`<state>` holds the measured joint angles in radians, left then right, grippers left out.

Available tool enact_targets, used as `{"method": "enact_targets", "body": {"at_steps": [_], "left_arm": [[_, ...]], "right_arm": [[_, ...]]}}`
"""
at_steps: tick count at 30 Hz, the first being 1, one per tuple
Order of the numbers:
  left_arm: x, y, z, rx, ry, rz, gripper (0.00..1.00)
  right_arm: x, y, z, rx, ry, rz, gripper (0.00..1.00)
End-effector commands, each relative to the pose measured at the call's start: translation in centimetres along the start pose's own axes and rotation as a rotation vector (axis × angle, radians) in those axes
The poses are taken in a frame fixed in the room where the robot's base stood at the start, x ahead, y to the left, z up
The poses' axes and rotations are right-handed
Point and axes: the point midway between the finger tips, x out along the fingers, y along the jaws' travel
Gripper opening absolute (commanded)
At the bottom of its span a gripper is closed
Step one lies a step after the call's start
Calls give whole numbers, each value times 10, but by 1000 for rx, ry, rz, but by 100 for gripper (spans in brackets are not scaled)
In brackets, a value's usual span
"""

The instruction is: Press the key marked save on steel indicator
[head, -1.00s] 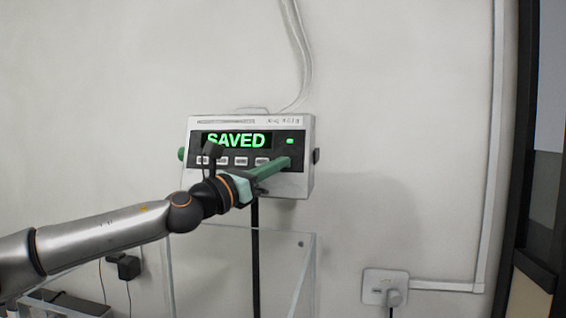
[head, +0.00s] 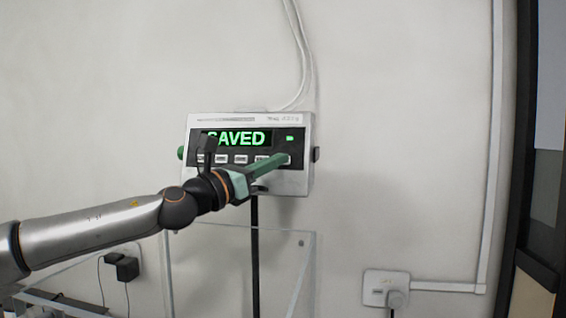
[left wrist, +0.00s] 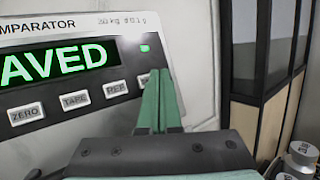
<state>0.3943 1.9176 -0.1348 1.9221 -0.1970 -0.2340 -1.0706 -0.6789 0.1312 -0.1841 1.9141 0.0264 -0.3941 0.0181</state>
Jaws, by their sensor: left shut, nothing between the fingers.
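The steel indicator (head: 300,184) hangs on the wall, its green display (head: 238,139) reading SAVED, partly covered by my arm. It also shows in the left wrist view (left wrist: 60,22). A row of pale keys sits below the display. The wrist view shows ZERO (left wrist: 26,113), TARE (left wrist: 75,99) and REF (left wrist: 116,87); a further key (left wrist: 144,80) is partly hidden, its label unreadable. My left gripper (head: 281,157) is shut and empty, its green fingertips (left wrist: 160,74) in front of the right end of the row. I cannot tell whether they touch. My right gripper is out of view.
A clear-walled enclosure (head: 305,262) stands below the indicator, near my left arm. A dark post (head: 255,235) runs down from the indicator. Cables climb the wall above. Metal weights (left wrist: 301,158) show at lower right in the wrist view.

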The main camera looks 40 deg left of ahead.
Motion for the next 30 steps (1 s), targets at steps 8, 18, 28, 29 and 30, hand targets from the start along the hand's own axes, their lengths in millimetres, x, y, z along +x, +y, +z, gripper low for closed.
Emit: {"method": "enact_targets", "body": {"at_steps": [8,18,28,29,30], "left_arm": [[-20,-13,11,5,-2,1,0],[-34,-25,25,2,-1,0,0],[-34,-25,25,0,-1,0,0],[-34,-25,25,0,-1,0,0],[-34,-25,25,0,-1,0,0]], "right_arm": [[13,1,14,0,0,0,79],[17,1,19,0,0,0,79],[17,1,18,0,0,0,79],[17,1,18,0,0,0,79],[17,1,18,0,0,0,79]]}}
